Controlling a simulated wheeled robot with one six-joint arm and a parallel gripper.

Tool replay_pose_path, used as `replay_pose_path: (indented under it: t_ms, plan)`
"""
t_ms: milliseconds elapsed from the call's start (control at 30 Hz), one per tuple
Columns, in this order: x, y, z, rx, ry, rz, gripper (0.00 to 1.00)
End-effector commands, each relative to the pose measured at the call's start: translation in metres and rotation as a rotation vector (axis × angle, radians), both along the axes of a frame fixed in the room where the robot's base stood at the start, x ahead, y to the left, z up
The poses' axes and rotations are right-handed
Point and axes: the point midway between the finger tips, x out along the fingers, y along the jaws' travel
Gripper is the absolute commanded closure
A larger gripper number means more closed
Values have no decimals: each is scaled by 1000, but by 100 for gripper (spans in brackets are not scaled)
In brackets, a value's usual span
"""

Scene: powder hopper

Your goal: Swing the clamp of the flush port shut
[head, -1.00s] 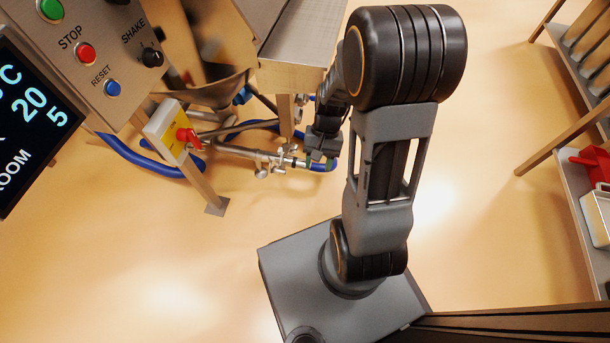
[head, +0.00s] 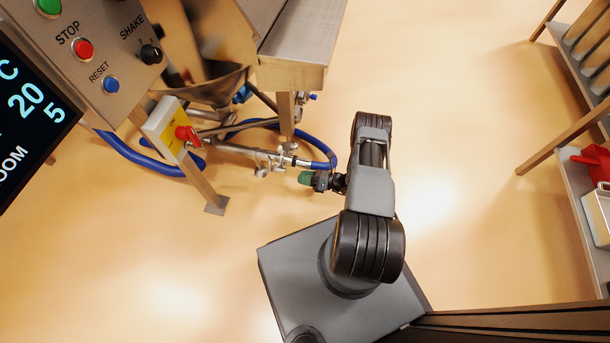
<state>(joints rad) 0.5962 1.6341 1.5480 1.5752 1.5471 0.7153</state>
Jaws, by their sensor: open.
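The flush port appears to be the metal pipe end (head: 240,151) low under the hopper, with a blue hose (head: 328,150) at its right end. Small silver clamp parts with wing nuts (head: 263,165) sit on the pipe. They are too small to tell which clamp is open or shut. My gripper (head: 305,178), with green fingertips, is open, just below and right of the pipe end. It looks empty and apart from the clamp, though the depth between them is hard to judge.
A steel hopper (head: 215,88) and a bench top (head: 293,60) stand above the pipe. A yellow box with a red rotary handle (head: 168,130) is at its left, beside a leg. A control panel (head: 95,50) is upper left. Shelves (head: 575,165) stand right. The floor between is clear.

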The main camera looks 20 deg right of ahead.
Motion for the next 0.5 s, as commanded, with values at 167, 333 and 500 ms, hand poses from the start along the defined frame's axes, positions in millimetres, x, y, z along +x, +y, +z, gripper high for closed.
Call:
replay_pose_path:
  t_ms: [167, 333, 500]
  plan:
    - [13, 5, 5, 47, 23, -29, 53]
    - [26, 23, 6, 47, 23, -27, 53]
    - [39, 42, 6, 47, 23, -27, 53]
